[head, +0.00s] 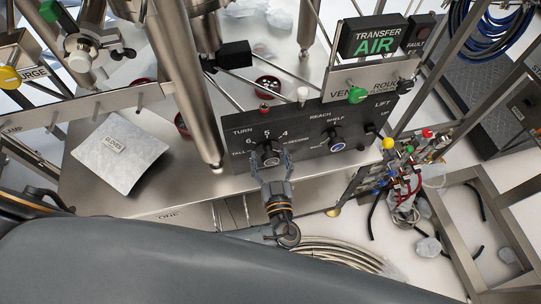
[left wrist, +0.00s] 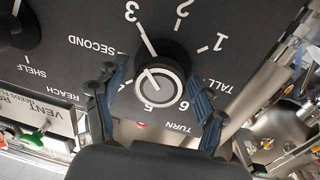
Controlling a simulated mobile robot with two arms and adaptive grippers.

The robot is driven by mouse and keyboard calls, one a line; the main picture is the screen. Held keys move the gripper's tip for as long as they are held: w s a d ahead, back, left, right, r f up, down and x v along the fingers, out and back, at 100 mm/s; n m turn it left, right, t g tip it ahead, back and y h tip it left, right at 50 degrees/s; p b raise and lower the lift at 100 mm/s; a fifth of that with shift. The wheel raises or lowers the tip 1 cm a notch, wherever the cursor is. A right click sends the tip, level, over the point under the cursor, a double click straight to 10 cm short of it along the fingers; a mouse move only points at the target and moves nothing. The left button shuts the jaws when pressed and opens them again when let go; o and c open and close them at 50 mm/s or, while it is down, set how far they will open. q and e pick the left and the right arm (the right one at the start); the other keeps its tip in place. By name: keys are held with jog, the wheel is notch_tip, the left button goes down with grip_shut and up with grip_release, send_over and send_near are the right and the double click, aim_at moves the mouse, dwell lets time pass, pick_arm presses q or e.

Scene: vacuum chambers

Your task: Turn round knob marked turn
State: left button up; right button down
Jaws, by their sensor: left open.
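The round knob marked TURN (head: 267,153) is on a black sloped panel, below the white numbers 6, 5 and 4. The left wrist view shows it upside down: a dark knob with a pale ring and grey face (left wrist: 157,86), a light mark on it. My left gripper (head: 270,163) reaches up to the knob from the front. It is open, with one finger on each side of the knob in the wrist view (left wrist: 157,105). I cannot tell whether the fingers touch it. My right gripper is not in view.
A second knob marked REACH (head: 335,140) sits to the right on the same panel (head: 305,130). A TRANSFER AIR sign (head: 374,40) and a green VENT knob (head: 357,94) stand above. A GLOVES packet (head: 120,155) lies left. Valves with coloured caps (head: 405,155) are at the right.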

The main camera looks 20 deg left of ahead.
pick_arm(q)
jog(key=c, duration=1.2)
